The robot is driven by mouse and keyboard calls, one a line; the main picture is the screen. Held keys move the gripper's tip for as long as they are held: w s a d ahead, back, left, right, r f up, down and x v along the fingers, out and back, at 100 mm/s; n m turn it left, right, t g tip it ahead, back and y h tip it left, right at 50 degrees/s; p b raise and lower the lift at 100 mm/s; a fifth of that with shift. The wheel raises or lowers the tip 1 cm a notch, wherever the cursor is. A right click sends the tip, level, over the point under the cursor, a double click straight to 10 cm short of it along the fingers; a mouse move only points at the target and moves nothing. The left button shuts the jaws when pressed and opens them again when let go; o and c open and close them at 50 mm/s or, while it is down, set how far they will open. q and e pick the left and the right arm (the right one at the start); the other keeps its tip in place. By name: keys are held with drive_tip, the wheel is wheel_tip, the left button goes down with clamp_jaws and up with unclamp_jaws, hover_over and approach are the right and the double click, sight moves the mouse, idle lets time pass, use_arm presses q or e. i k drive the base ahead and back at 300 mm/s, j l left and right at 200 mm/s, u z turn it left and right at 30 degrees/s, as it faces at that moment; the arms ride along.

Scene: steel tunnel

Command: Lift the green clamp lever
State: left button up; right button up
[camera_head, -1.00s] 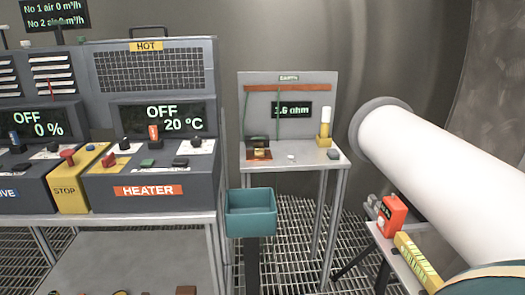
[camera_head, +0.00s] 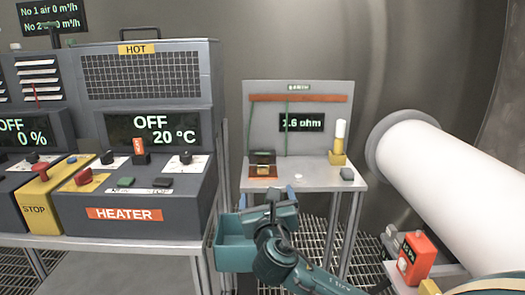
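The earth bench (camera_head: 310,181) stands in the middle of the head view, with a grey back panel (camera_head: 262,120) reading 1.6 ohm. A small copper-and-dark block (camera_head: 262,166), clamp-like, sits at the left of its top. Thin green cables run down the panel. I cannot clearly make out a green lever on the block. My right gripper (camera_head: 267,196) reaches in from the lower right, just in front of the bench's near edge and below the block. Its fingers look spread and empty. It partly covers the teal bin (camera_head: 233,253). My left gripper is not in view.
The heater console (camera_head: 140,195) on its table fills the left, with a yellow STOP box (camera_head: 40,190). A yellow holder with a white cylinder (camera_head: 339,145) stands at the bench's right. A large white pipe (camera_head: 440,180) and an orange box (camera_head: 416,257) lie at right.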

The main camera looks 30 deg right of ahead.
sight(261, 153)
drive_tip(key=i+l, duration=0.9)
drive_tip(key=i, duration=0.05)
